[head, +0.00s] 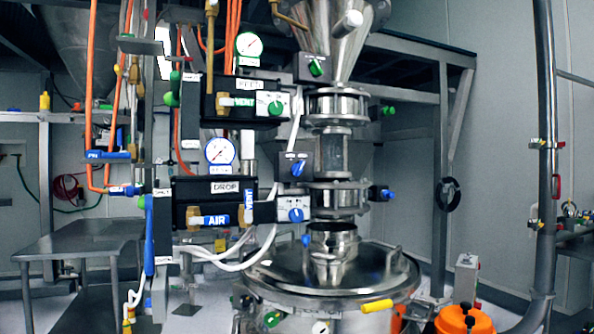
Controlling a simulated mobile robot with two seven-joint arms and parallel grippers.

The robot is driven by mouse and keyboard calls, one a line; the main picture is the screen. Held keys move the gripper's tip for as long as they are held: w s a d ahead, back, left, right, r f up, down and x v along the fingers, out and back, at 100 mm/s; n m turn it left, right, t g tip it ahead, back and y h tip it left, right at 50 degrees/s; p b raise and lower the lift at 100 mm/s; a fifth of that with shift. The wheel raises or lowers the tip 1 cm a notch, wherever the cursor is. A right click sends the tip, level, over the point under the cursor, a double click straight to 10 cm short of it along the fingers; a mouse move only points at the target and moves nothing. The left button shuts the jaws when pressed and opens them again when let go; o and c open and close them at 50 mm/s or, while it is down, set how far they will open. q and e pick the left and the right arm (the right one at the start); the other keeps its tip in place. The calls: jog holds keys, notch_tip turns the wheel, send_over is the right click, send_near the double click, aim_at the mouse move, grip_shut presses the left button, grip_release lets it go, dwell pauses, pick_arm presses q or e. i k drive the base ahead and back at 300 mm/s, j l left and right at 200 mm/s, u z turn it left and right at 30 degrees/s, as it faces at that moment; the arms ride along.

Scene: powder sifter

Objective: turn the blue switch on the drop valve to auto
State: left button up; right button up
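The drop valve is a black box labelled DROP (184,192), at the middle left in the head view. A blue AIR tag (216,221) and a blue VENT tag (249,205) are on it. The blue switch (296,214) is a round knob on a small light plate to the right of this box. The plate's lettering is too small to read, so I cannot tell the switch's setting. Another blue knob (298,168) sits on a grey box just above. Neither of my grippers is in view.
Above is a similar black box with a green VENT tag (238,101) and green switch (275,108). White hoses (230,264) loop below the drop valve. A steel vessel with a lid (345,280) stands in front, below the sifter column. A metal table (80,240) is at left.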

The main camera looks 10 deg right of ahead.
aim_at(297, 168)
jog(key=i+j+z, duration=0.45)
jog(key=i+j, duration=0.35)
jog(key=j, duration=0.1)
